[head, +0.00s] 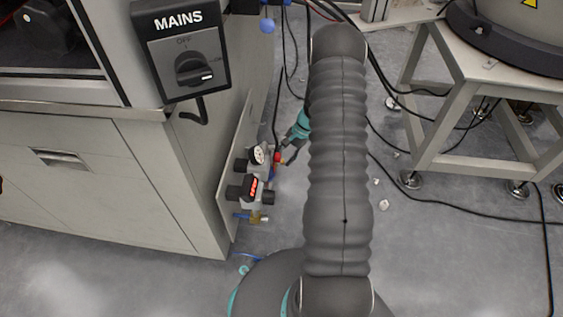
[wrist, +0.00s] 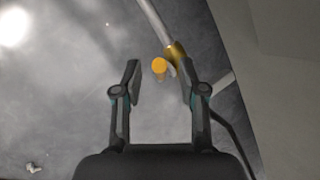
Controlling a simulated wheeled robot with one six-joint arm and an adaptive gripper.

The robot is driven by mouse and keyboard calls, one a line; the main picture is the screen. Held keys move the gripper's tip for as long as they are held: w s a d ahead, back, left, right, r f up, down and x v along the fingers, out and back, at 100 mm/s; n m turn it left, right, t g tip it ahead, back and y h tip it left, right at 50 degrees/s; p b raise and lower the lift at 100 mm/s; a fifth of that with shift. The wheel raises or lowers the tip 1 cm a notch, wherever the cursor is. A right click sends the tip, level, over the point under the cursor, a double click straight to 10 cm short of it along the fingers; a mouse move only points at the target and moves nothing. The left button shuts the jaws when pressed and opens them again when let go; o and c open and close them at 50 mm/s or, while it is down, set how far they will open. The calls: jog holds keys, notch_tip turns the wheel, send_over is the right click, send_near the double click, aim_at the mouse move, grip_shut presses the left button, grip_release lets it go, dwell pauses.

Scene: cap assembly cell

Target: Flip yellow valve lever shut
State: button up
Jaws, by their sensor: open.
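The yellow valve lever (wrist: 159,66) shows in the wrist view as a rounded yellow end between my fingertips. A brass-yellow fitting (wrist: 175,51) on a grey pipe lies just right of it, close to the right finger. My gripper (wrist: 158,70) is open around the lever end, with a gap to the left finger; I cannot tell whether the right finger touches anything. In the head view my gripper (head: 287,155) is small and partly hidden by my arm, beside the valve panel (head: 230,178). The lever cannot be made out clearly there.
The panel carries a round gauge (head: 258,155), a unit with a red display (head: 253,188) and a brass fitting (head: 257,217) with a blue tube. A grey cabinet (head: 120,190) stands left. A MAINS switch (head: 195,68) is above. Cables cross the floor right, near a metal stand (head: 455,165).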

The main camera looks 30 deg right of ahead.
jog(key=shift+x, duration=1.35)
grip_shut()
